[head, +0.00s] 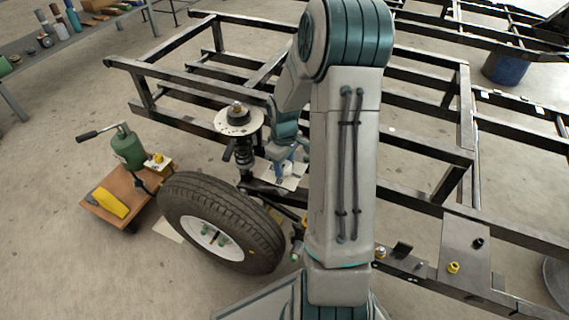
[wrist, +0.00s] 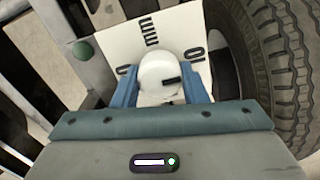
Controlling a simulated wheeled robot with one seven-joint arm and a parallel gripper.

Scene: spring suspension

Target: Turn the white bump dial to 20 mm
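The white bump dial (wrist: 158,68) is a round white knob with a short black mark on its right side, low in the wrist view. It sits before a white card (wrist: 185,25) printed with "0" at left, "mm" at top and "10" at right. My gripper (wrist: 160,82) has its two blue fingers against the dial's left and right sides, with no clear gap showing. In the head view my gripper (head: 287,158) points down at the white card (head: 292,184) beside the spring strut (head: 243,150). The dial is mostly hidden there by my gripper.
A tyre (head: 222,225) stands close beside the card, left in the head view and right in the wrist view. A black steel frame (head: 420,145) spans behind. A green hand pump (head: 129,148) stands on a wooden stand (head: 125,190) at left. Open floor lies front left.

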